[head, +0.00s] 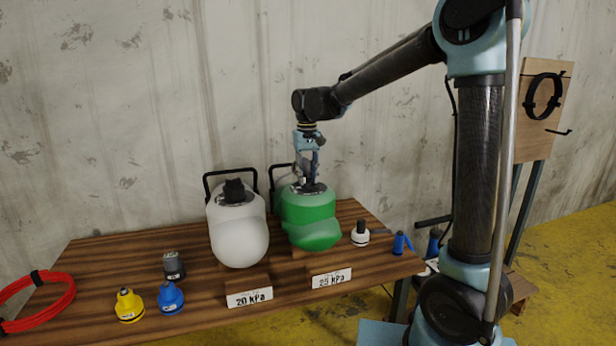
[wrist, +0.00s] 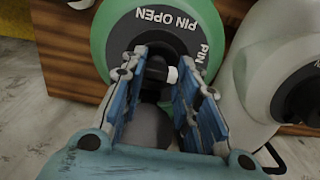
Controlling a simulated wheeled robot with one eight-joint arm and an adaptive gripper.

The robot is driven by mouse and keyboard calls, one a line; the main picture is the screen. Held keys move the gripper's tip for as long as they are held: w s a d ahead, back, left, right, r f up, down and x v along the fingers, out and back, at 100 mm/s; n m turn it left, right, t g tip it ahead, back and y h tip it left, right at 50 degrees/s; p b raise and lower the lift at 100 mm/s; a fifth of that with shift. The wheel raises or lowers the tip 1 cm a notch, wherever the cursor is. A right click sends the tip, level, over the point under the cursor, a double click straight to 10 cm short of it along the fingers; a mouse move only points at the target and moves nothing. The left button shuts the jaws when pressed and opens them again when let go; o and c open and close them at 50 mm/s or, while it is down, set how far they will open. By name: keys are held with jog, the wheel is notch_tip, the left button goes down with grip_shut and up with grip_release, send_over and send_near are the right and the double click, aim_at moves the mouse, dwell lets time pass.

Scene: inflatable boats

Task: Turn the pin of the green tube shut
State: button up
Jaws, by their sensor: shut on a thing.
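The green tube (head: 312,222) stands upright on the wooden table, behind a 25 kPa label. In the wrist view its green rim (wrist: 101,42) surrounds a dark ring (wrist: 125,35) marked "PIN OPEN". A second "PIN" word on the right is partly hidden. My gripper (head: 309,183) reaches down onto the tube's top. In the wrist view my gripper (wrist: 160,72) has its blue fingers on both sides of the black pin (wrist: 156,66), shut on it. A white mark shows beside the pin near the right finger. The exact contact is partly hidden.
The white tube (head: 238,238) with a black valve stands close on the left, behind a 20 kPa label (head: 249,298). Yellow (head: 129,306), blue (head: 171,298) and white (head: 360,236) caps, a dark cylinder (head: 174,265) and a red hose (head: 45,305) lie around the table.

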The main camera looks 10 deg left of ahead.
jog(key=o, duration=1.1)
jog(key=shift+w, duration=0.1)
jog(key=shift+c, duration=0.2)
notch_tip(320, 180, up, 12)
jog(key=s+d+f+m+t, duration=0.1)
jog(key=s+d+f+m, duration=0.2)
jog(key=d, duration=1.1)
jog(key=s+d+f, duration=0.4)
jog(key=s+d, duration=0.1)
jog(key=d, duration=0.8)
jog(key=s+d+f+m+t, duration=0.1)
jog(key=s+d+f+m, duration=0.2)
jog(key=s+d+f, duration=1.1)
notch_tip(320, 180, down, 4)
jog(key=shift+s+d+r, duration=0.15)
jog(key=shift+s+r, duration=0.1)
jog(key=shift+s, duration=0.55)
